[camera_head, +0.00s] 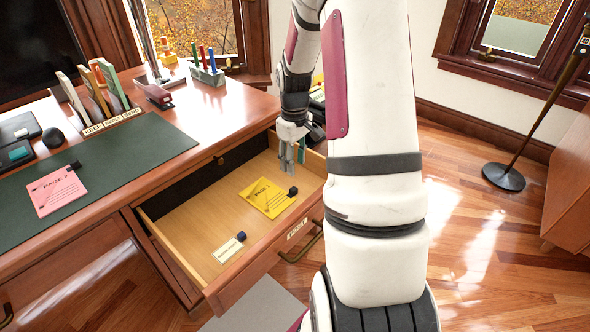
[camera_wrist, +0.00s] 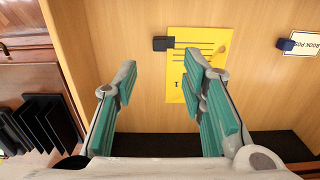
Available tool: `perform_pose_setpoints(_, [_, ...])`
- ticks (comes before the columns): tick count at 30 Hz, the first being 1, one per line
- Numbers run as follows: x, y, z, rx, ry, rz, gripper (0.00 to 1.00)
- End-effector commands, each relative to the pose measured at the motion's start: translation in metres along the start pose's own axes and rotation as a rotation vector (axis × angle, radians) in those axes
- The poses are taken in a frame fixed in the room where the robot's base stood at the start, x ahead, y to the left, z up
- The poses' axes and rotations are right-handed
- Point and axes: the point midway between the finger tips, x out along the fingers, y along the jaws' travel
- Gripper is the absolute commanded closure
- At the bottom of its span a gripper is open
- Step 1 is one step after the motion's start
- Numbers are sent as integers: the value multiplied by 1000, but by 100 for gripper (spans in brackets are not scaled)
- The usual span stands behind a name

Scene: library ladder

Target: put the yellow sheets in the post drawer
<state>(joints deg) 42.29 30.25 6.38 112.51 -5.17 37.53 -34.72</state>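The post drawer (camera_head: 190,222) is pulled out from the desk, with a POST label on its front. A yellow sheet (camera_head: 268,197) marked PAGE 1, with a small black clip, lies flat in it; it also shows in the wrist view (camera_wrist: 181,92). My gripper (camera_head: 290,170) hangs over the drawer's far right side, beyond the sheet. In the wrist view its teal-padded fingers (camera_wrist: 162,72) are apart with nothing between them. A small yellow patch (camera_head: 318,79) shows behind my arm; I cannot tell what it is.
A pink PAGE 2 sheet (camera_head: 58,190) lies on the green desk mat (camera_head: 135,150). A white card (camera_head: 228,250) with a dark clip lies in the drawer. A lamp base (camera_head: 503,177) stands on the floor.

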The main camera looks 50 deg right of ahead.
Motion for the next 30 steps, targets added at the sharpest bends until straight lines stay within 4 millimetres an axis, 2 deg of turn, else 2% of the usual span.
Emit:
perform_pose_setpoints(1, [-9, 0, 0, 0, 2, 2, 62])
perform_pose_setpoints(7, [-25, -2, 0, 0, 1, 1, 62])
perform_pose_setpoints(11, [-48, -20, 0, -3, 1, 12, 62])
perform_pose_setpoints(16, [-105, -75, 13, -3, 1, 36, 62])
perform_pose_setpoints(20, [-145, -123, 36, 6, 5, 50, 62])
perform_pose_setpoints(24, [-179, -171, 70, 18, 12, 57, 62])
perform_pose_setpoints(30, [-208, -228, 131, 32, 31, 56, 62])
